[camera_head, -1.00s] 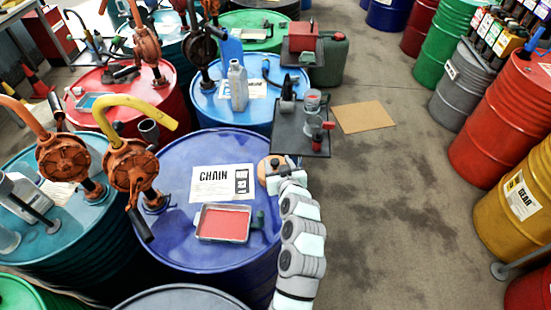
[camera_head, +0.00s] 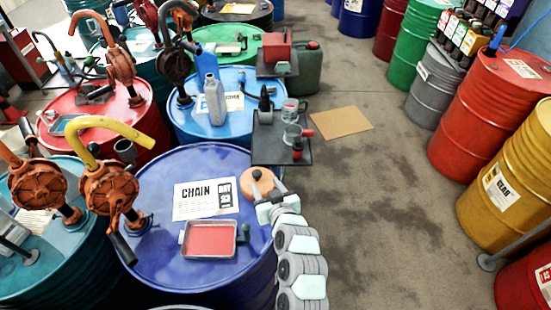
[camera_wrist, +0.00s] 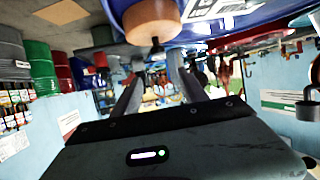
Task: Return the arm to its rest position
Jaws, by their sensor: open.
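My gripper (camera_head: 260,184) is over the right rim of the blue drum labelled CHAIN (camera_head: 150,200) in the head view. Its jaws are open and nothing shows held between them. A round tan piece with a black knob (camera_head: 261,178) sits at the drum's right edge, just by the fingers. In the wrist view the two fingers (camera_wrist: 156,84) stand apart, and the tan piece (camera_wrist: 150,22) is beyond their tips; I cannot tell whether they touch it. My arm comes up from the bottom of the head view, along the drum's right side.
A tray of red liquid (camera_head: 209,240) lies on the blue drum. A dark stand (camera_head: 265,148) with small vessels is just beyond my gripper. Orange hand pumps (camera_head: 105,185) rise at left.

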